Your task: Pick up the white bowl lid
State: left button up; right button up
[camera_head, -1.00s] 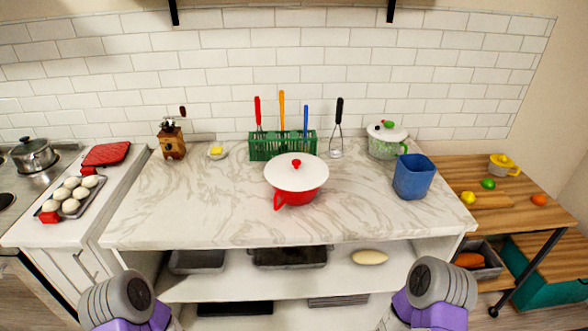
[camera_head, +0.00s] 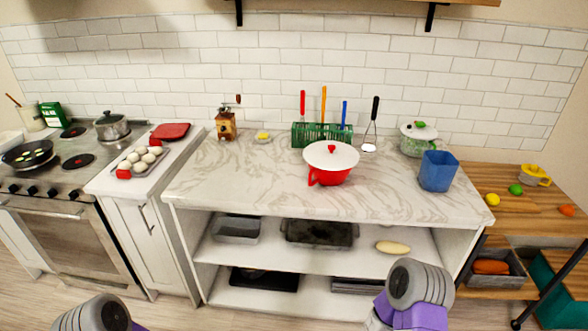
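The white bowl lid (camera_head: 331,154) with a small red knob sits on the red bowl (camera_head: 329,177) on the marble counter, slightly right of the picture's middle. The lid appears to cover the bowl's top. A red handle sticks out at the bowl's front left. My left arm shows at the bottom left and my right arm at the bottom right, both in front of and below the counter, well apart from the lid. Only rounded grey and purple arm parts show; the fingers of both grippers are out of view.
A green rack (camera_head: 321,135) with several utensils stands behind the bowl. A blue container (camera_head: 438,171) and a green-white pot (camera_head: 418,139) stand to the right. A wooden grinder (camera_head: 226,124) stands at the back left. The marble counter (camera_head: 240,181) is clear left of the bowl.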

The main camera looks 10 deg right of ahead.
aim_at(325, 156)
jog(key=u, duration=0.3)
jog(key=k, duration=0.5)
jog(key=z, duration=0.85)
jog(key=i, duration=1.4)
jog(key=u, duration=0.55)
